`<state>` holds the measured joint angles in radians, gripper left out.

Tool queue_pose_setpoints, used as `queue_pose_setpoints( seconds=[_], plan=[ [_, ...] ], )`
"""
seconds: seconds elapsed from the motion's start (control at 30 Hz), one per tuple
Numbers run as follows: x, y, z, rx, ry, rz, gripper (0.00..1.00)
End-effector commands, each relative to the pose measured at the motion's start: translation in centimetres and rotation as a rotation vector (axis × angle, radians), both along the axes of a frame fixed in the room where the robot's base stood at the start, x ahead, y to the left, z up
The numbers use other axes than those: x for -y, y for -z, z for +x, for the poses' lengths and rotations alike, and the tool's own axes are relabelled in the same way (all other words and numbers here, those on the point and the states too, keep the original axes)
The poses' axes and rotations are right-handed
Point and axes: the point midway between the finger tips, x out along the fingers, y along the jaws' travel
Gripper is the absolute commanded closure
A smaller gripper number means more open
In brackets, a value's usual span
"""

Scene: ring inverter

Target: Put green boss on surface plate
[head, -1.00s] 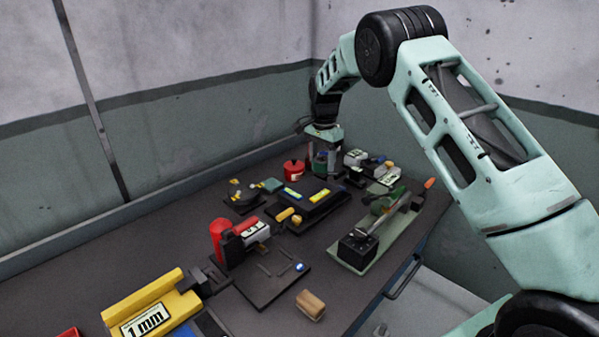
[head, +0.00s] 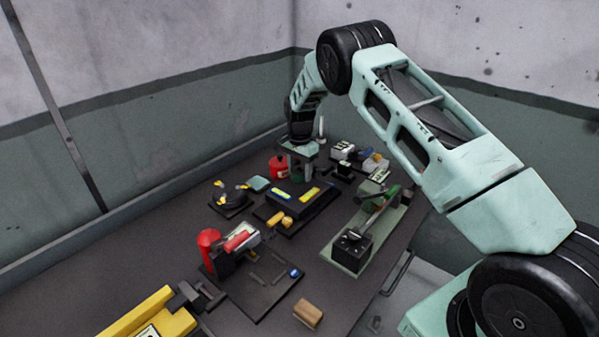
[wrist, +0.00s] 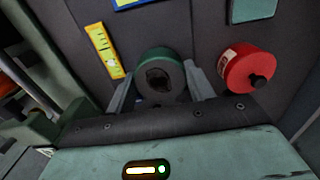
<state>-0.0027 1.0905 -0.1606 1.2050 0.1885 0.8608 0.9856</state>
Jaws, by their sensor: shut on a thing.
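The green boss (wrist: 162,76) is a thick green ring with a dark hole, seen in the wrist view. My gripper (wrist: 158,92) is shut on it, with one finger on each side. In the head view my gripper (head: 301,165) is at the back of the bench, right of the red can, and the boss is mostly hidden below it. A dark raised block (head: 285,211) with yellow strips lies in front of the gripper; it may be the surface plate, but I cannot tell for sure. A yellow strip (wrist: 104,50) shows beside the boss in the wrist view.
The red can (head: 278,168) stands close to my gripper; it also shows in the wrist view (wrist: 248,68). A teal pad (head: 258,184) lies left of the block. A green-based fixture (head: 345,262) stands at right. A red-topped fixture (head: 210,240) and wooden block (head: 308,314) are nearer.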

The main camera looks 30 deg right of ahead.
Motion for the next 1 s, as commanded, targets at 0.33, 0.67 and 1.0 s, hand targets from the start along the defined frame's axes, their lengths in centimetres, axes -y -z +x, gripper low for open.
queue_pose_setpoints(
  seconds=[0.33,0.67,1.0],
  plan=[
    [0.0,1.7,0.1,0.002,0.000,0.000,0.89],
    [0.0,2.1,0.0,0.000,0.000,0.000,0.25],
    [0.0,1.3,0.1,0.003,0.000,0.000,0.25]
  ],
)
